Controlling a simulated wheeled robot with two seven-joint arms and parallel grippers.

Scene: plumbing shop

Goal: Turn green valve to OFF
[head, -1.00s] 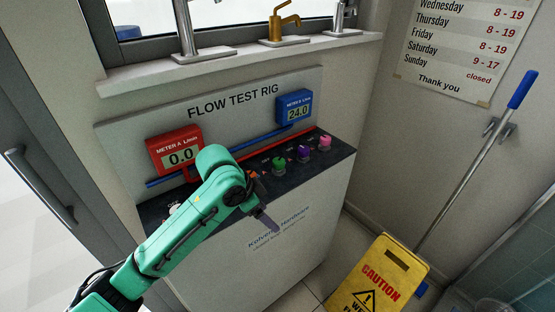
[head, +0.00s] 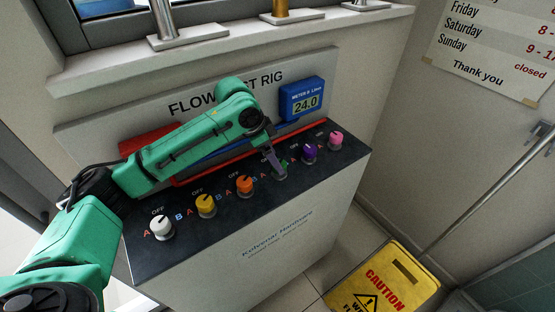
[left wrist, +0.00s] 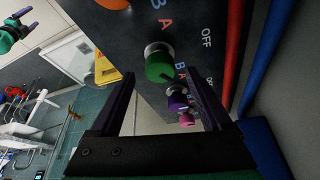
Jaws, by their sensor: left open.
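The green valve (head: 281,172) is a round knob on the dark top of the flow test rig, between the orange and purple knobs. In the head view my left gripper (head: 273,160) is over it and hides most of it. In the left wrist view the green valve (left wrist: 160,66) shows between the two open fingers of my left gripper (left wrist: 158,74), with no clear contact. A, B and OFF are printed beside it; its pointer cannot be made out. My right gripper (left wrist: 18,20) seems to show at the left wrist view's upper left corner, too small to judge.
White (head: 161,228), yellow (head: 206,205), orange (head: 244,186), purple (head: 308,153) and pink (head: 336,139) knobs line the rig. Blue meter B (head: 302,98) reads 24.0. My arm partly covers the red meter (head: 150,138). A yellow caution sign (head: 385,280) stands at right.

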